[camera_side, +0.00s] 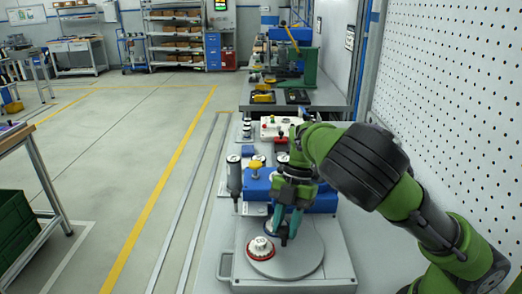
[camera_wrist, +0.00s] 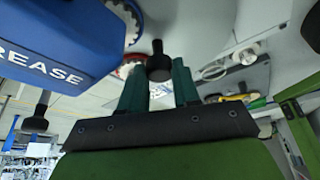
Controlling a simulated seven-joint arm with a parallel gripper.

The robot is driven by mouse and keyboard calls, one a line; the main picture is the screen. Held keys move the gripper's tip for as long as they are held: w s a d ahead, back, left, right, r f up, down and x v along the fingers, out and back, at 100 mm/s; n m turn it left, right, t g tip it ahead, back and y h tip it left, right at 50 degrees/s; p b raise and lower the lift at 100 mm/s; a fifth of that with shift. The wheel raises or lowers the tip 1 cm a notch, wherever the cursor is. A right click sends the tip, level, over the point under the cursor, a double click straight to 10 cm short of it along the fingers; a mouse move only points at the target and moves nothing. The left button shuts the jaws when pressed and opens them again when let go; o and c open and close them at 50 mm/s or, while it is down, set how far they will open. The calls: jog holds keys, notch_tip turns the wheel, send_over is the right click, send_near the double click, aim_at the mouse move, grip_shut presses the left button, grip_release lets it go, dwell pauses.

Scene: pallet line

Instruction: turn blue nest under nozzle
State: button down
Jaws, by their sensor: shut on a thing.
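A round grey turntable (camera_side: 305,262) lies on the base plate of the blue grease machine (camera_side: 262,186). A red nest (camera_side: 261,254) with a white part on it sits at the turntable's front left; a red rim (camera_wrist: 126,70) also shows in the wrist view. My gripper (camera_side: 284,236), with teal fingers, points down over the turntable's back part. In the wrist view, my gripper (camera_wrist: 159,82) is shut on a black knob (camera_wrist: 159,63) that stands between its fingers. I cannot make out a blue nest or the nozzle tip clearly; the fingers and machine hide that area.
The blue housing (camera_wrist: 60,35) lettered "REASE" is close at the left in the wrist view. A grey cylinder (camera_side: 234,178) stands left of the machine. A white perforated wall (camera_side: 455,90) bounds the right. The turntable's front right is clear.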

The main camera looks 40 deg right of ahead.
jog(key=shift+m+t, duration=0.4)
jog(key=shift+m, duration=1.2)
jog(key=c, duration=0.8)
grip_release()
jog(key=shift+s, duration=0.1)
jog(key=shift+r, duration=0.1)
jog(key=v, duration=1.6)
jog(key=shift+s+d+r, duration=0.25)
jog(key=shift+d, duration=0.15)
